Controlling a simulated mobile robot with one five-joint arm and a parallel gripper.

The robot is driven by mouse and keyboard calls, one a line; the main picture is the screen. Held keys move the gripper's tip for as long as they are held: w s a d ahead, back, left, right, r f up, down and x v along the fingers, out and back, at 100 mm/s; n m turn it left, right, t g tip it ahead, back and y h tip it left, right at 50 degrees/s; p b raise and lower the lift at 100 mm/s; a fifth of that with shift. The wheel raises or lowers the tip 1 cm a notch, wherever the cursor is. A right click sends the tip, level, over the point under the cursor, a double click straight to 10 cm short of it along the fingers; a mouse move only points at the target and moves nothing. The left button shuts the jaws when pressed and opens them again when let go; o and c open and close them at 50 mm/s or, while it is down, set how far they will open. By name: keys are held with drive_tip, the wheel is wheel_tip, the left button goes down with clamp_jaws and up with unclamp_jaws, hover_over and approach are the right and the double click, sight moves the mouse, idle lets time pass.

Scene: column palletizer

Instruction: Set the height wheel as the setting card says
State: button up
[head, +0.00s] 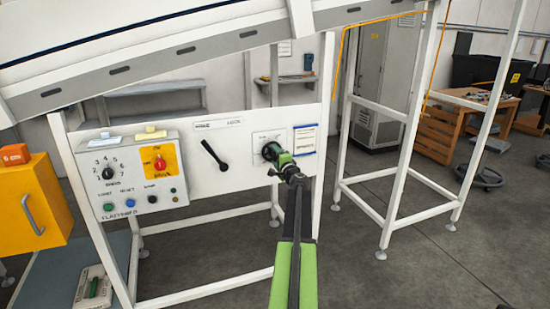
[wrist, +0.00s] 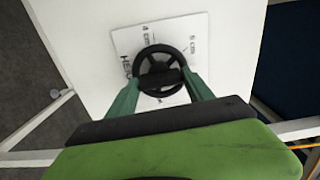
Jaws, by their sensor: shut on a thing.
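The height wheel (wrist: 158,60) is a black spoked handwheel on a white scale plate in the wrist view. The plate (wrist: 128,40) carries marks, of which "4 cm" and "5 cm" are partly readable. My gripper (wrist: 159,78) has its two green fingers shut on the wheel, covering its lower part. In the head view my gripper (head: 279,158) reaches the wheel (head: 268,151) at the right of the white panel. A blue-edged card (head: 305,139) is fixed just right of the wheel; its text is too small to read. The wheel's exact setting cannot be told.
A control box (head: 128,175) with knobs and buttons sits at the panel's left. A black lever (head: 214,155) is between it and the wheel. A yellow cabinet (head: 35,205) stands far left. A conveyor (head: 180,50) runs above. A white frame (head: 400,150) stands right, with open floor nearby.

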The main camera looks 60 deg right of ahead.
drive_tip(key=shift+w+n, duration=0.1)
drive_tip(key=shift+n, duration=1.2)
drive_tip(key=o, duration=1.4)
drive_tip(key=shift+c, duration=0.2)
drive_tip(key=v, duration=1.7)
drive_tip(key=shift+a, duration=0.15)
